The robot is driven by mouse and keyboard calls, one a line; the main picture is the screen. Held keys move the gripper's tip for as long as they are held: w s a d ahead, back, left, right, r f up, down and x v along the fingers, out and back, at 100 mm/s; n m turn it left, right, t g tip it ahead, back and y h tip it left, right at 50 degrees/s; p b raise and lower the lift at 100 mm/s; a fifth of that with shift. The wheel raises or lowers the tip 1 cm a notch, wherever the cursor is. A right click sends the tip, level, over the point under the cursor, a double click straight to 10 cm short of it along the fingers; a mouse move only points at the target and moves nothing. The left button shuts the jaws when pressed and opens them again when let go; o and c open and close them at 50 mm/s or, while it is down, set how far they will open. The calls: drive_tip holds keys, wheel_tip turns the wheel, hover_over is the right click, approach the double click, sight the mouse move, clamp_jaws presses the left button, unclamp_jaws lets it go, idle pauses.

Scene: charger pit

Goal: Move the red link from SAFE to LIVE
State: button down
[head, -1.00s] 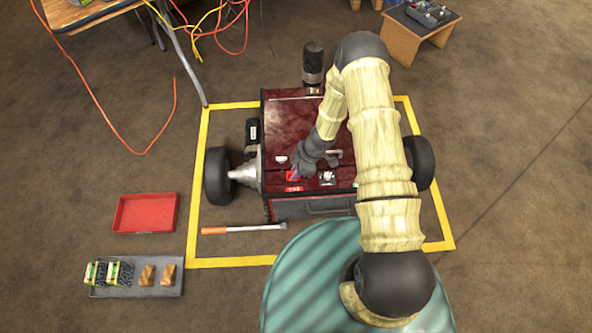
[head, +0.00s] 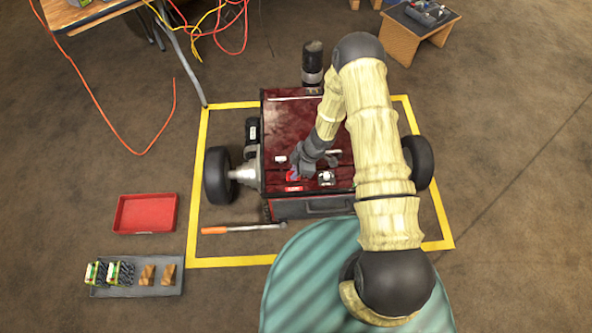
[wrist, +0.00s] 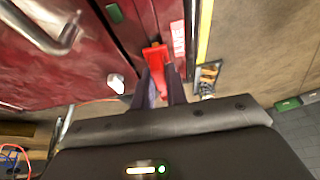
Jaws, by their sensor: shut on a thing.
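The red link (wrist: 156,58) is between the fingertips of my gripper (wrist: 160,82) in the wrist view. It is over the dark red machine top, close beside the red LIVE label (wrist: 178,40). I cannot tell whether the link is seated or just above the surface. A small green mark (wrist: 114,13) lies farther off; its text is unreadable, so I cannot tell whether it marks SAFE. In the head view my gripper (head: 297,170) is at the machine's front left, just above the label (head: 293,189), and mostly covers the link.
The dark red machine (head: 285,125) stands inside a yellow floor frame (head: 197,200). A white knob (wrist: 116,84) and a metal handle (wrist: 45,28) stand up near my gripper. A red tray (head: 147,213), a grey tray (head: 137,290) and an orange-handled bar (head: 243,229) lie at left.

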drive_tip(key=shift+f+b, duration=0.55)
drive_tip(key=shift+f, duration=0.8)
drive_tip(key=c, duration=1.3)
unclamp_jaws()
drive_tip(key=shift+c, duration=0.2)
drive_tip(key=p+v, duration=0.6)
drive_tip(key=v, duration=1.1)
drive_tip(key=shift+r, duration=0.25)
